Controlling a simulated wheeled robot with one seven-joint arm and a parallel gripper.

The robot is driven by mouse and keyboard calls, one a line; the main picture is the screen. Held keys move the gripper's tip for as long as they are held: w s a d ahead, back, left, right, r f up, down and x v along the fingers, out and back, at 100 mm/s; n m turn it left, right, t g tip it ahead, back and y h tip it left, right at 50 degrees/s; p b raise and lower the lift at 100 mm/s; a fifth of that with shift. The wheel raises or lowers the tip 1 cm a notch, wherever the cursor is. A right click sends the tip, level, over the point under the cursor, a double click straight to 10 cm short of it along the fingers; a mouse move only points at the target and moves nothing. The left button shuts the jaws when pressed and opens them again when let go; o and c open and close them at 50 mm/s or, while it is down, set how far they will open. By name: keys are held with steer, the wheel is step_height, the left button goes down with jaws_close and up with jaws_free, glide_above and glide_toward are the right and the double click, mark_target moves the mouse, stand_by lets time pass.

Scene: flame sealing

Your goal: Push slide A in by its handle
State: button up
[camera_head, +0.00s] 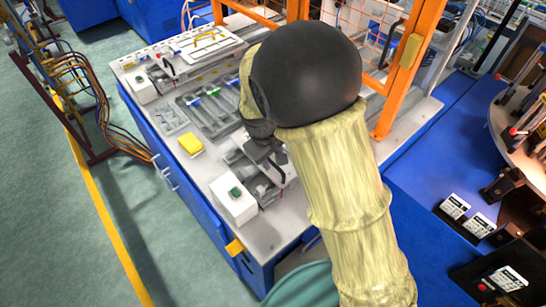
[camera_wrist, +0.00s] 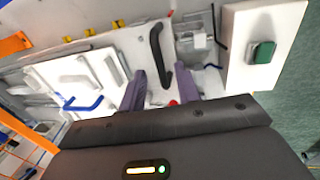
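A black bent handle (camera_wrist: 156,48) stands on a pale plate at the top middle of the wrist view. I take it for the handle of slide A, but no label shows. My gripper (camera_wrist: 161,78) has its two purple fingers apart, with the handle's lower end close to the right finger. I cannot tell whether they touch. A small red part shows low between the fingers. In the head view my gripper (camera_head: 268,150) is over the front part of the workbench (camera_head: 215,172), and my arm hides much of the slide there.
A white box with a green button (camera_head: 235,195) stands at the bench's front corner; it also shows in the wrist view (camera_wrist: 263,50). A yellow block (camera_head: 191,144) lies left of my gripper. A blue handle (camera_wrist: 84,104) is left of the fingers. An orange frame (camera_head: 408,70) stands behind.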

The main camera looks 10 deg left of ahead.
steer(key=shift+w+d+f, duration=0.1)
steer(key=shift+f, duration=0.65)
jaws_close()
steer(key=shift+w, duration=0.15)
